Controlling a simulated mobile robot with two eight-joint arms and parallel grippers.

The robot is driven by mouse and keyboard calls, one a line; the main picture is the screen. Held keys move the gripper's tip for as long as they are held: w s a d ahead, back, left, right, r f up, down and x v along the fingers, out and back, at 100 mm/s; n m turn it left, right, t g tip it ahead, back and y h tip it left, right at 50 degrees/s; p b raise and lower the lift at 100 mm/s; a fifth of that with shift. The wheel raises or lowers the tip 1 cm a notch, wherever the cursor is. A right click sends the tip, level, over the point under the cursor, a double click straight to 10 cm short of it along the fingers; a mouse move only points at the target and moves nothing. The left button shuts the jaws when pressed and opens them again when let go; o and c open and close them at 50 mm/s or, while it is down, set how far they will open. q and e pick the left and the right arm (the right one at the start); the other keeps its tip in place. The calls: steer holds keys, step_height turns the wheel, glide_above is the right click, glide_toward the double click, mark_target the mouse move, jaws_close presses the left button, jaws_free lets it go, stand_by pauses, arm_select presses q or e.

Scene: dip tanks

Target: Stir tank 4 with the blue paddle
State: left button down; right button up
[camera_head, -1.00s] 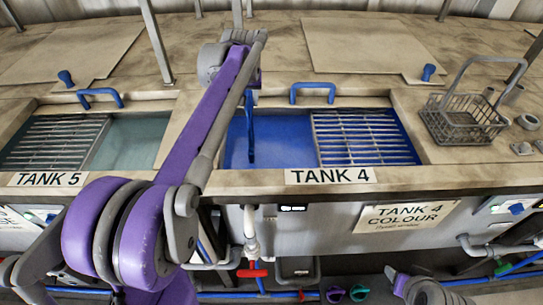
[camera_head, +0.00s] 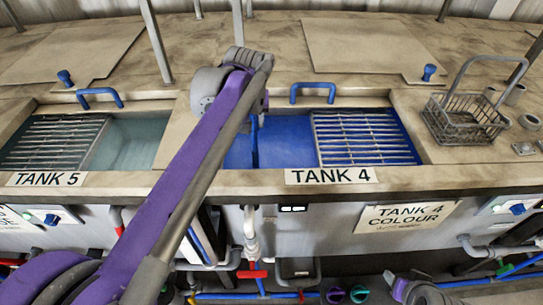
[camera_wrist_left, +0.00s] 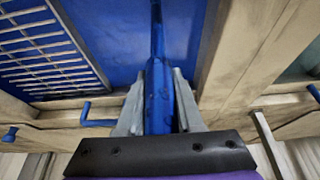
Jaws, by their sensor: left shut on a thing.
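Tank 4 (camera_head: 285,145) is the open tank of blue liquid in the middle of the head view, behind its "TANK 4" label (camera_head: 331,175). Its liquid also shows in the wrist view (camera_wrist_left: 112,42). The blue paddle (camera_head: 254,142) hangs down over the left part of tank 4, its lower end in or against the blue, hard to tell apart. My left gripper (camera_wrist_left: 158,98) is shut on the paddle's blue handle (camera_wrist_left: 157,85).
A metal grating (camera_head: 362,137) covers the right half of tank 4. Tank 5 (camera_head: 130,142), with pale liquid and its own grating (camera_head: 52,142), lies to the left. A wire basket (camera_head: 462,125) stands right of tank 4. A blue handle (camera_head: 312,87) sits at its back edge.

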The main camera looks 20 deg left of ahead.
arm_select(q)
steer(key=w+d, duration=0.5)
steer(key=d, duration=0.5)
steer(key=w+a+p, duration=0.1)
steer(key=w+a, duration=0.2)
steer(key=w, duration=0.5)
steer(key=s+a, duration=0.5)
steer(key=a, duration=0.7)
steer(key=s+d+b, duration=0.1)
steer(key=s+d, duration=0.3)
steer(key=s, duration=0.5)
steer(key=w+d, duration=0.3)
steer(key=w, duration=0.4)
steer(key=shift+d+p, duration=0.3)
arm_select(e)
steer(key=shift+w+r, duration=0.4)
steer(key=shift+r, duration=0.15)
